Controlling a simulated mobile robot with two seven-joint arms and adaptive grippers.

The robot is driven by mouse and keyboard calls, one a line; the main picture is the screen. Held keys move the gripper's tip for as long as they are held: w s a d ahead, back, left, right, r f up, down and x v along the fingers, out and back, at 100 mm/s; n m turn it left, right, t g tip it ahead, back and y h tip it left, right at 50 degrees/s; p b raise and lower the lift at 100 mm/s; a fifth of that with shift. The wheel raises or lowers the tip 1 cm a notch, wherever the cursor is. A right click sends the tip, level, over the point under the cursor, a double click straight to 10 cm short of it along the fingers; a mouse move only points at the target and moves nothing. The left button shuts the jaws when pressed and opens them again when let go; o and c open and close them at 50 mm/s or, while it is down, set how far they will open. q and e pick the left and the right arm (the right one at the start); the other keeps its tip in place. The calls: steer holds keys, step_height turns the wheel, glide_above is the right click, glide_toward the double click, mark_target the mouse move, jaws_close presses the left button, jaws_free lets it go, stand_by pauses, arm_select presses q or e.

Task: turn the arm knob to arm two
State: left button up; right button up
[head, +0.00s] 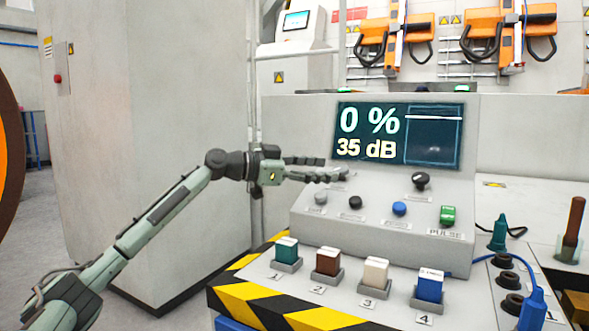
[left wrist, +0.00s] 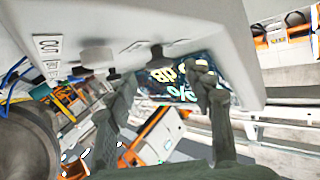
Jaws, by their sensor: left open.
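The console's sloped panel (head: 380,228) carries several knobs and buttons. A black knob (head: 420,180) sits under the display, and a grey knob (head: 320,198), a black knob (head: 355,202), a blue button (head: 399,208) and a green PULSE button (head: 447,214) sit in a lower row. I cannot read which knob is the arm knob. My left gripper (head: 333,168) is open, its fingers pointing right in front of the panel's upper left. Its fingers partly hide the panel there. In the left wrist view its fingers (left wrist: 165,82) reach towards the panel; a pale knob (left wrist: 97,57) lies left of them.
The display (head: 433,135) reads 0 % and 35 dB. Several coloured blocks, numbered 1 to 4, stand in holders on the striped ledge (head: 250,298). Blue and green plugs and sockets are at the right. A grey cabinet (head: 150,130) stands behind my left arm.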

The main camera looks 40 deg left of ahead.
arm_select(q)
steer(key=v, duration=0.8)
stand_by(0.4)
